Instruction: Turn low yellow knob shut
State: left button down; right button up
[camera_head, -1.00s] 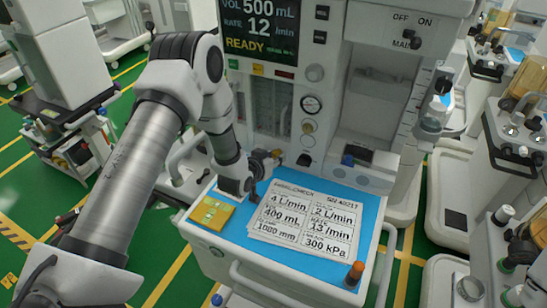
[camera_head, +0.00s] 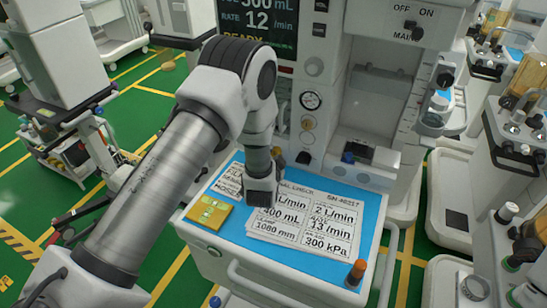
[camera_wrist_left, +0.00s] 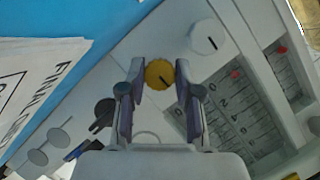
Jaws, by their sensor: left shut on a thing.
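The low yellow knob (camera_wrist_left: 159,76), with a dark index line, sits between the fingertips in the left wrist view. My left gripper (camera_wrist_left: 160,69) is shut on this knob, one finger on each side. In the head view my left wrist reaches over the blue worktop to the front of the machine, and it hides most of the knob and fingers there.
A white knob (camera_wrist_left: 207,37) is close beside the yellow one. Flowmeter tubes (camera_wrist_left: 240,110) and a black knob (camera_wrist_left: 103,113) are nearby. Printed sheets (camera_head: 300,220), a yellow box (camera_head: 208,211) and an orange-capped bottle (camera_head: 356,274) are on the blue worktop (camera_head: 368,212).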

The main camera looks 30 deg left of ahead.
pick_arm(q)
jog(key=shift+m, duration=0.3)
dwell(0.4)
jog(key=c, duration=0.8)
grip_release()
jog(key=shift+d, duration=0.1)
jog(key=v, duration=1.1)
jog(key=shift+s+d, duration=0.25)
jog(key=shift+s, duration=0.15)
